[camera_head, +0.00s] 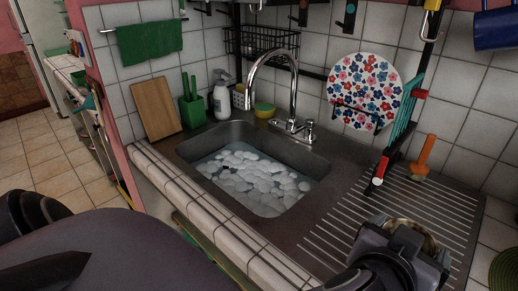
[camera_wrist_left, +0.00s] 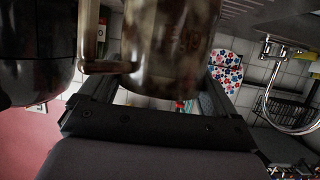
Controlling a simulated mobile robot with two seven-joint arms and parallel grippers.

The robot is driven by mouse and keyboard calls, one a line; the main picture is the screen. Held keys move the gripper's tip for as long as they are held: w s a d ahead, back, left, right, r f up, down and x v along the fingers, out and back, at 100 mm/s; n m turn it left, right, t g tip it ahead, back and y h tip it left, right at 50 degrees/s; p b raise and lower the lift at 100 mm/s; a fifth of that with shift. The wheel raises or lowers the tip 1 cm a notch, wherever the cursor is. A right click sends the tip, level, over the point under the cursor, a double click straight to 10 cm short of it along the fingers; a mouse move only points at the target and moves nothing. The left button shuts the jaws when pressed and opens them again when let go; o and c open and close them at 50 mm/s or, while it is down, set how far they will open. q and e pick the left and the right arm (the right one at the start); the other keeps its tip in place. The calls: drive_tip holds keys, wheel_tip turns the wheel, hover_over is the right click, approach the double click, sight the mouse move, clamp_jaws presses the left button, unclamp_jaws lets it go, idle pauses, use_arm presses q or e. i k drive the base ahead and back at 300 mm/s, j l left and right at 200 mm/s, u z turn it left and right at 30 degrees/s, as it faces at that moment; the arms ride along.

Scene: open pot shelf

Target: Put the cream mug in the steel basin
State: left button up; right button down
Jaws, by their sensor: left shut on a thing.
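The mug (camera_wrist_left: 170,40) fills the upper middle of the left wrist view, heavily shaded, with its handle to the left. In the head view its pale round rim (camera_head: 412,228) shows at the lower right, over the ribbed drainboard. My left gripper (camera_head: 400,250) is shut on it; the gripper hides most of the mug there. The gripper also shows in the left wrist view (camera_wrist_left: 160,100). The steel basin (camera_head: 235,132) is sunk in the counter, left of the gripper and apart from it. It holds water with white foam. My right gripper is not in view.
A tall faucet (camera_head: 294,85) arches over the basin's back edge. A flowered plate (camera_head: 362,90) stands against the tiles behind the drainboard (camera_head: 335,228). A rack with a teal side (camera_head: 405,115) and an orange-handled brush (camera_head: 424,155) stand at the right.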

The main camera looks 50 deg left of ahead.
sight(275, 205)
drive_tip(key=j+z, duration=0.25)
drive_tip(key=j, duration=0.15)
drive_tip(key=k+j+z, duration=0.2)
drive_tip(key=j, duration=0.2)
drive_tip(key=k+j+z, duration=0.1)
drive_tip(key=j+z, duration=0.15)
drive_tip(key=j, duration=0.15)
drive_tip(key=k+j+z, duration=0.25)
drive_tip(key=i, duration=0.2)
drive_tip(key=j+u, duration=0.05)
